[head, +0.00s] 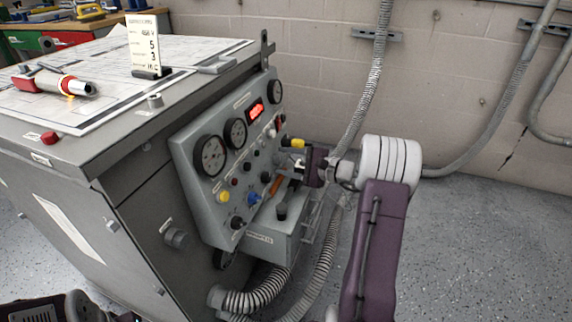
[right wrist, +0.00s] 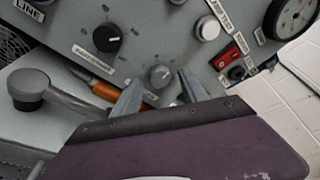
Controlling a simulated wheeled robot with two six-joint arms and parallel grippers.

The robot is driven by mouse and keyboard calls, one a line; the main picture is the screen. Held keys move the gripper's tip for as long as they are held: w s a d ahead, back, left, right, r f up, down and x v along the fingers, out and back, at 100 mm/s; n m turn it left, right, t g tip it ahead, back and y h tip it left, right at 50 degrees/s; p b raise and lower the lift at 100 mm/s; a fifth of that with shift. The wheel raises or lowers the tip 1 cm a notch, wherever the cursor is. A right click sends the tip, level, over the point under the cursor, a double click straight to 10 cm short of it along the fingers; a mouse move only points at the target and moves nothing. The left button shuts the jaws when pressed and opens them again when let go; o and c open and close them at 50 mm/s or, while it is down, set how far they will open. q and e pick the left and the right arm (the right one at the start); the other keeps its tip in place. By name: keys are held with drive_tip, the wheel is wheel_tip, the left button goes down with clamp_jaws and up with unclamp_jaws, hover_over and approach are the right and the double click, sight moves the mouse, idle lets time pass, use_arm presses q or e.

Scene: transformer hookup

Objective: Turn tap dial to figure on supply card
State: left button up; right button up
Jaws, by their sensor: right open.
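The supply card (head: 143,45) stands upright in a dark holder on top of the grey cabinet. Its large figures include a 5 and a 3; the rest is too small to read surely. My right gripper (right wrist: 158,82) is open in front of the sloped control panel (head: 205,205). A small grey dial (right wrist: 159,75) with marks around it lies between its two fingertips in the right wrist view; contact cannot be told. A black dial (right wrist: 107,37) with a pointer sits up and left of it. Labels are too blurred to tell which is the tap dial. My left gripper is not seen.
An orange-handled tool (right wrist: 105,90) lies beside the left finger. A grey lever with a round knob (right wrist: 28,88) stands left of the gripper. Gauges (head: 210,155) and a red display (head: 256,110) are on the panel. Ribbed hoses (head: 258,298) run below. Papers cover the cabinet top.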

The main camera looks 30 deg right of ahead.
clamp_jaws()
drive_tip(key=shift+r+p, duration=0.2)
drive_tip(key=shift+p, duration=0.25)
drive_tip(key=m+g+p, duration=0.1)
drive_tip(key=m+p, duration=0.2)
drive_tip(key=p, duration=0.3)
drive_tip(key=m+p, duration=0.4)
drive_tip(key=p, duration=0.2)
drive_tip(key=m+g+p, duration=0.1)
drive_tip(key=m+p, duration=0.2)
drive_tip(key=p, duration=0.2)
drive_tip(key=shift+w+r+m+g+y+p, duration=0.1)
drive_tip(key=shift+r+m+g+y+p, duration=0.2)
drive_tip(key=shift+y+p, duration=0.1)
drive_tip(key=m+p, duration=0.2)
drive_tip(key=m, duration=0.1)
drive_tip(key=shift+d+f+g+y, duration=0.1)
drive_tip(key=shift+f+g+y, duration=0.05)
drive_tip(key=shift+g+y, duration=0.15)
drive_tip(key=shift+f+m+p, duration=0.1)
drive_tip(key=shift+m+p, duration=0.35)
drive_tip(key=shift+m, duration=0.25)
drive_tip(key=shift+w+d+m+g+y, duration=0.1)
drive_tip(key=shift+m+g+y, duration=0.25)
drive_tip(key=shift+m, duration=0.95)
